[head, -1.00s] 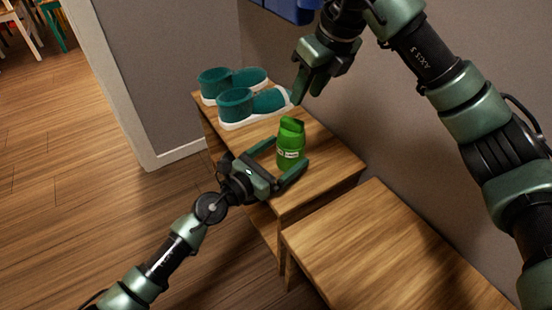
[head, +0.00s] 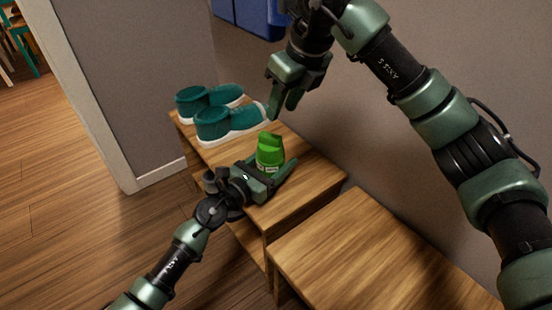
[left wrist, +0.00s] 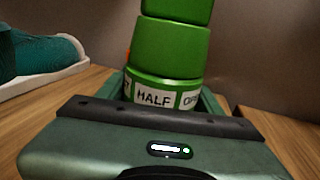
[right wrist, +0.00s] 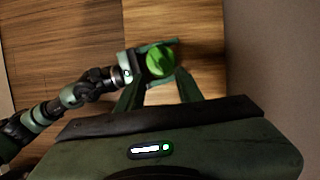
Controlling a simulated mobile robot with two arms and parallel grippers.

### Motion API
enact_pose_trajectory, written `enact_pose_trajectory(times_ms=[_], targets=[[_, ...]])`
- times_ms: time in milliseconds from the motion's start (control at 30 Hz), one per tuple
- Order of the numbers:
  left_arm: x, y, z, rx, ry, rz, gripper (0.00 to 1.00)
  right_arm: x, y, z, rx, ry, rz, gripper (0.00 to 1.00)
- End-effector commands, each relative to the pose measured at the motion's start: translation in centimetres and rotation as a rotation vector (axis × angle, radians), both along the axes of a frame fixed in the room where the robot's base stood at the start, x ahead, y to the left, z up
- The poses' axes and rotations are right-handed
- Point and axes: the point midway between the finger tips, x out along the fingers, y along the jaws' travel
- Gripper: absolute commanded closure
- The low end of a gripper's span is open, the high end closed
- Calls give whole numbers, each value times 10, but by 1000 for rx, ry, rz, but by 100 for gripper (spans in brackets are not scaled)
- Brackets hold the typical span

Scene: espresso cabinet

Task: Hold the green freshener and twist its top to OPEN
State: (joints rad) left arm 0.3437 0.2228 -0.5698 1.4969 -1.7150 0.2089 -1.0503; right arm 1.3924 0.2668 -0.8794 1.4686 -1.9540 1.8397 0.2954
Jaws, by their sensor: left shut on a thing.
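The green freshener (head: 270,152) stands upright on the wooden bench (head: 312,182), with a ridged grip on its top. In the left wrist view the freshener (left wrist: 172,48) carries a white label band reading "HALF", with "OP" partly showing to its right. My left gripper (head: 272,172) is shut around its lower body, which the gripper partly hides. My right gripper (head: 285,108) is open and empty, above and behind the freshener, pointing down. In the right wrist view the freshener's round top (right wrist: 160,60) lies beyond and between the right fingers.
Two teal shoes with white soles (head: 230,124) stand on the bench to the left of the freshener. A second wooden surface (head: 350,245) is at the front right. A grey wall (head: 400,140) runs behind, with a blue object (head: 250,18) on it.

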Motion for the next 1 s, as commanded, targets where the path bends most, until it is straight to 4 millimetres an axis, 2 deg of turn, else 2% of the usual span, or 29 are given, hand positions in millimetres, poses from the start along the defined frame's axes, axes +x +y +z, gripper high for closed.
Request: enact_pose_trajectory(times_ms=[33, 100, 167, 367, 600, 800, 1000], targets=[[0, 0, 0, 0, 0, 0, 99, 0, 0, 0, 0, 0, 0, 66], [0, 0, 0, 0, 0, 0, 99, 0, 1, 0, -1, 1, -3, 86], [0, 0, 0, 0, 0, 0, 99, -2, 3, 1, -1, 3, -18, 100], [0, 0, 0, 1, 1, 0, 99, -18, 22, 4, -16, 37, -199, 100], [0, 0, 0, 1, 1, 0, 99, -50, 49, 4, -43, 49, -621, 100], [0, 0, 0, 1, 1, 0, 99, -69, 58, 1, -38, 6, -935, 100], [0, 0, 0, 0, 1, 0, 99, -78, 60, -2, -22, -30, -1103, 100]])
